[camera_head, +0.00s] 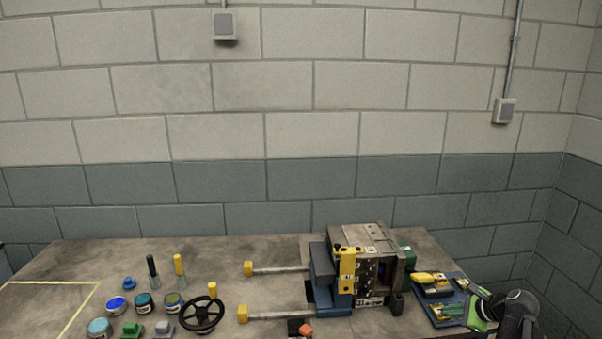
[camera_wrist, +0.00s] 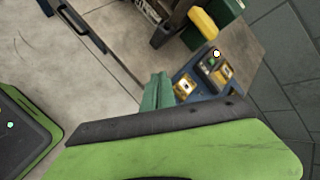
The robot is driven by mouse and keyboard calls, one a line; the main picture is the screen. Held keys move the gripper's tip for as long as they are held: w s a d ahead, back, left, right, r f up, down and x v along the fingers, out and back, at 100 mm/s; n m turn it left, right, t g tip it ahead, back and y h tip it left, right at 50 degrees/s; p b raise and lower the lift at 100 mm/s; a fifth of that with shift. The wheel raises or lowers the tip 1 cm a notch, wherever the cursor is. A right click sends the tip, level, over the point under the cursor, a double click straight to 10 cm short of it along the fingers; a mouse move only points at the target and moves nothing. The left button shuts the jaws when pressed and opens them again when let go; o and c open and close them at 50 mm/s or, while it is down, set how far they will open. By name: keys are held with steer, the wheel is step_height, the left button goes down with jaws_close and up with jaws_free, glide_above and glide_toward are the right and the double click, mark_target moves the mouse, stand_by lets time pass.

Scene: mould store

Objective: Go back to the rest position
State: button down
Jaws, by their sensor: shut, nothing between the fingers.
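My gripper (camera_head: 479,311), lime green and black, is at the lower right in the head view, beside the blue tray (camera_head: 431,311) at the bench's right end. It is shut with nothing in it. In the wrist view a large lime-green part of my gripper with a black strip (camera_wrist: 150,122) fills the bottom and hides what lies under it. The blue tray, with yellow and green pieces on it, shows just beyond (camera_wrist: 184,76).
A mould assembly (camera_head: 368,265) with yellow-capped rods stands left of the tray. A black handwheel (camera_head: 202,314), several tins and two upright handled tools are on the bench (camera_head: 215,250) further left. A block wall (camera_head: 300,130) stands behind.

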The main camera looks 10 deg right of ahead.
steer(key=w+a+n+g+y+p, duration=0.1)
steer(key=w+a+n+g+p, duration=0.2)
steer(key=a, duration=1.3)
steer(key=w+a+n+g+y+p, duration=0.1)
steer(key=w+a+n, duration=0.35)
steer(key=a, duration=1.05)
steer(key=s+a+n+g+h+p, duration=0.1)
steer(key=s+a+n+g, duration=0.15)
steer(key=a+n, duration=0.2)
steer(key=s+a+n+g+h, duration=0.1)
steer(key=s+a+n, duration=0.25)
steer(key=a, duration=0.25)
steer(key=s+d+n+h, duration=0.1)
steer(key=n, duration=0.1)
steer(key=s+d+f+n+g, duration=0.1)
steer(key=s+n, duration=0.1)
steer(key=n, duration=0.1)
steer(key=s+d+f+n+h, duration=0.1)
steer(key=n, duration=0.2)
steer(key=shift+s+h, duration=0.3)
steer(key=shift+s, duration=0.1)
